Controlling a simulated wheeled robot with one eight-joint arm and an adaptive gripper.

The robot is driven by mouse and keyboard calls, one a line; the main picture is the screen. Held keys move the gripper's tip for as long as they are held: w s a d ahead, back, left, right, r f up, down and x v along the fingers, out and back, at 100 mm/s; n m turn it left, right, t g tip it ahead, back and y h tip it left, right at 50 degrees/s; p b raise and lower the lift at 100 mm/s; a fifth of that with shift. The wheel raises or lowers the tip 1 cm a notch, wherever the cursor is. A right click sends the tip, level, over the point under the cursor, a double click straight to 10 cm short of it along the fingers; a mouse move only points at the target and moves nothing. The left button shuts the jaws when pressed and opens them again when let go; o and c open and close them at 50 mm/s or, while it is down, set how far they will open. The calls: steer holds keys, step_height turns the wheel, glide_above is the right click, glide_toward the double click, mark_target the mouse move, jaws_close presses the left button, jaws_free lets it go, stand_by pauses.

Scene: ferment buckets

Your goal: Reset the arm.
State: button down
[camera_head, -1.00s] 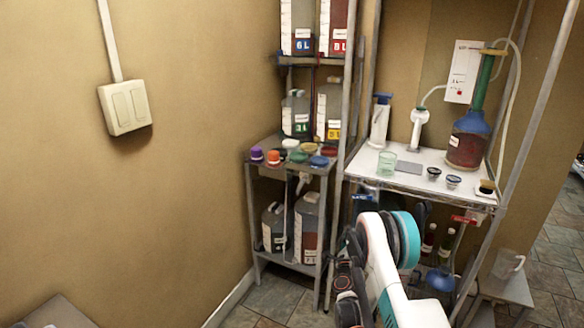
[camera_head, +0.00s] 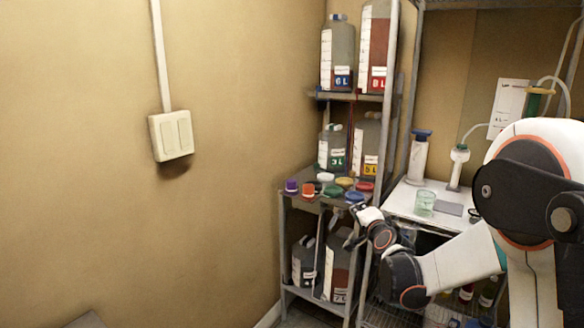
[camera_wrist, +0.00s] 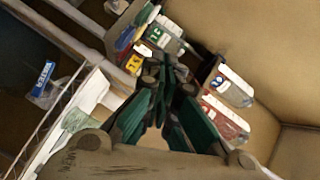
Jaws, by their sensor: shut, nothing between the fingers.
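My arm is bent across the right side of the head view. My gripper (camera_head: 357,210) is small there, in front of the shelf with the coloured lids. In the wrist view my gripper (camera_wrist: 163,70) has its green-padded fingers brought together with nothing held. Its tips point toward the jugs with green and yellow labels. Parts of the fingers overlap, so their tips are hard to make out.
A narrow rack holds labelled jugs (camera_head: 337,60) above coloured lids (camera_head: 309,189). A white-topped bench (camera_head: 405,200) carries a green glass (camera_head: 425,203) and a pump bottle (camera_head: 418,158). A wall switch (camera_head: 171,135) is at left. Open wall lies left of the rack.

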steer(key=s+a+r+n+g, duration=0.2)
steer(key=s+r+n, duration=0.15)
steer(key=s, duration=0.65)
steer(key=s+a+r+n+g, duration=0.2)
steer(key=s+n+g, duration=0.15)
steer(key=s, duration=0.65)
steer(key=s+d+f+n+g, duration=0.1)
steer(key=s+f+n, duration=0.1)
steer(key=s, duration=0.6)
steer(key=s+d+f+n+g+h, duration=0.1)
steer(key=s+f, duration=0.1)
steer(key=s, duration=0.6)
steer(key=s+d+f+n+g, duration=0.1)
steer(key=s+f+n, duration=0.1)
steer(key=s, duration=0.7)
steer(key=shift+d+f+n+g, duration=0.3)
steer(key=shift+f+g, duration=0.05)
